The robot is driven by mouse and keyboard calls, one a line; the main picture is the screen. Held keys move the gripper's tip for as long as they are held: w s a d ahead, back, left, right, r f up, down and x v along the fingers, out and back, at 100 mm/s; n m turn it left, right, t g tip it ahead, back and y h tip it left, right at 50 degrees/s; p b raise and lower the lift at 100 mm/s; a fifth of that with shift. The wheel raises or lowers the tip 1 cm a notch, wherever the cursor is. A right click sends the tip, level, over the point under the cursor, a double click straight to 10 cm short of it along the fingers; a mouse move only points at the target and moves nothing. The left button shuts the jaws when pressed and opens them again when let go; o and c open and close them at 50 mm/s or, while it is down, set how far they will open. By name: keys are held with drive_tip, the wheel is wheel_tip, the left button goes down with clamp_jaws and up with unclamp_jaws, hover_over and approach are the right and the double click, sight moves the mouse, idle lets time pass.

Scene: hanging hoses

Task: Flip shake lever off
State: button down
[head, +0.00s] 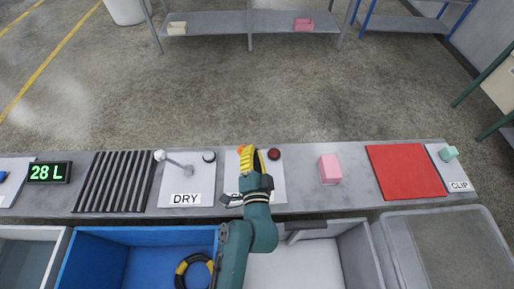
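A white panel (278,186) in the middle of the bench is partly covered by my gripper (251,152) and teal arm. Its label is almost fully hidden, so I cannot read whether it says shake. A dark red round knob (273,154) shows at the panel's top right, just right of my gripper. A small orange part (241,150) shows at its top left. No lever on this panel is clearly visible. My yellow and black gripper is over the panel; its fingertips are not clear, and I cannot see whether it holds anything.
A blue bin (120,260) holding a hose ring (193,275) stands in front.

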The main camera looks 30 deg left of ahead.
drive_tip(key=shift+s+a+f+n+p, duration=0.1)
drive_tip(key=shift+s+a+n+p, duration=0.2)
drive_tip(key=shift+a+n, duration=0.3)
drive_tip(key=shift+s+a+f+n+p, duration=0.15)
drive_tip(key=shift+s+a+n, duration=0.25)
drive_tip(key=shift+n, duration=0.2)
drive_tip(key=b+v, duration=0.1)
drive_tip(key=v, duration=0.9)
drive_tip(key=shift+a, duration=0.1)
